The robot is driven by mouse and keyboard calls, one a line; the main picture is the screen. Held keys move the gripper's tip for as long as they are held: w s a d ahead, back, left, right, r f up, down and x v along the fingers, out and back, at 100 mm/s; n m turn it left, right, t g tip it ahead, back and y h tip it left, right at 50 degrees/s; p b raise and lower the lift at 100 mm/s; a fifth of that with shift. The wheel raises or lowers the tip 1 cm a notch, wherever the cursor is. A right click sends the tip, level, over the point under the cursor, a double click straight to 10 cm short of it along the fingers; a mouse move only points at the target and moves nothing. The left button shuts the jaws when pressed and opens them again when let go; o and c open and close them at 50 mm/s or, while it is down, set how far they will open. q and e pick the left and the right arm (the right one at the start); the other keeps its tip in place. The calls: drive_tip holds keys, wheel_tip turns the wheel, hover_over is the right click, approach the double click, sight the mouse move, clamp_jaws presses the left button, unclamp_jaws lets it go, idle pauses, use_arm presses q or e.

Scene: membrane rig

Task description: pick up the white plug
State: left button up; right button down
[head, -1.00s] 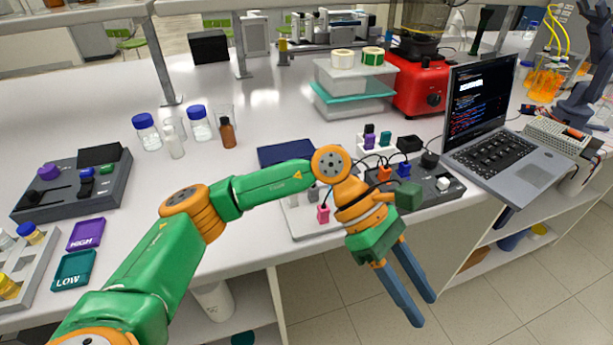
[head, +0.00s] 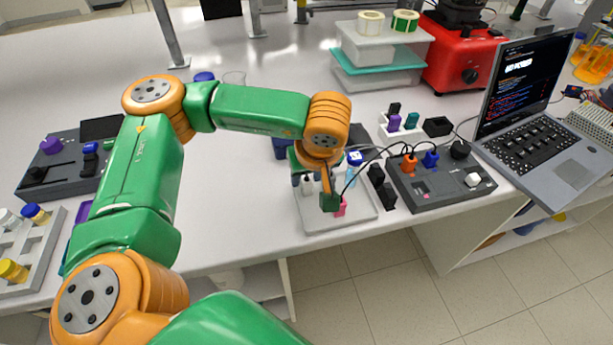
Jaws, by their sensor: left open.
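A small white plug-like piece (head: 307,184) stands on the light tray (head: 318,222) at the bench's front edge. It is partly hidden by my wrist. A pink plug (head: 341,208) stands on the same tray, to the right and nearer the edge. My left gripper (head: 322,182) points down over the tray. Its jaws are open and mostly hidden behind my orange and green wrist; I cannot tell the exact gap to the white piece. My right gripper is out of view.
A dark socket box (head: 430,195) with orange and blue plugs and a white knob-like piece (head: 473,180) sits right of the tray, with black cables. The laptop (head: 545,145) is further right. A rack (head: 412,134) stands behind. Bench front, left of the tray, is clear.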

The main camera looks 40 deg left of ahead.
use_arm(q)
drive_tip(key=shift+s+d+r, duration=0.1)
drive_tip(key=shift+s+d, duration=0.05)
clamp_jaws()
drive_tip(key=shift+r, duration=0.25)
drive_tip(key=v, duration=0.1)
drive_tip(key=b+v, duration=0.1)
drive_tip(key=v, duration=0.1)
drive_tip(key=shift+a+r+b, duration=0.25)
drive_tip(key=shift+b, duration=0.1)
drive_tip(key=s+d+r, duration=0.7)
drive_tip(key=s+r, duration=0.2)
drive_tip(key=s, duration=0.2)
drive_tip(key=shift+d+r, duration=0.1)
